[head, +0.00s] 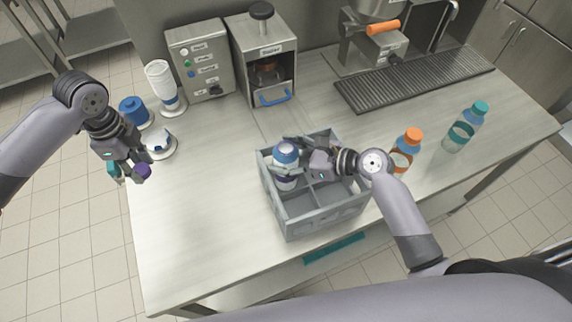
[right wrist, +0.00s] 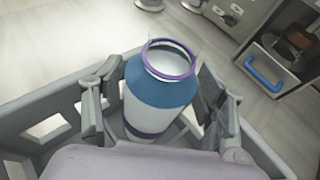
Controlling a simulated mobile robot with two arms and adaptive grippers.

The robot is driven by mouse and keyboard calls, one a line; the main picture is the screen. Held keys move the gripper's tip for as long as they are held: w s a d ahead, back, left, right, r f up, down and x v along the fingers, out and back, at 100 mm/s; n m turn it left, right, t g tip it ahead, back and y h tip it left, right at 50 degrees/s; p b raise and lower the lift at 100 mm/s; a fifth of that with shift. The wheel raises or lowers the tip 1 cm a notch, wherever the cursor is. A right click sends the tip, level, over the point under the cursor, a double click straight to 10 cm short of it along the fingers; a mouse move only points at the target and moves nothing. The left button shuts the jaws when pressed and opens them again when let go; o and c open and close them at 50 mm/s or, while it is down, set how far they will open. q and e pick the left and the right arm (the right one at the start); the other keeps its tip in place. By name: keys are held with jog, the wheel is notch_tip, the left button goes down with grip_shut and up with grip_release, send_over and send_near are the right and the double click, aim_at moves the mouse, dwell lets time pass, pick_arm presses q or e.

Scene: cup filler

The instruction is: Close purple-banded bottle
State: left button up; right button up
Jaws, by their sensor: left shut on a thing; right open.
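The purple-banded bottle (head: 286,160) stands in the back-left compartment of the grey crate (head: 322,215). In the right wrist view the bottle (right wrist: 160,98) has a blue shoulder, a purple neck ring and a purple band lower down. Its mouth is uncovered and pale inside. My right gripper (head: 292,168) is open, with one finger on either side of the bottle; whether they touch it I cannot tell.
An orange-capped bottle (head: 403,150) and a teal-capped bottle (head: 465,127) stand to the right. At the back are a button box (head: 201,62), a machine with a blue handle (head: 265,65) and a drip grate (head: 415,80). Blue and white items stand at the left edge. The table's front left is clear.

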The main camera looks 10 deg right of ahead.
jog(key=shift+c, duration=0.5)
grip_shut()
jog(key=shift+r, duration=0.1)
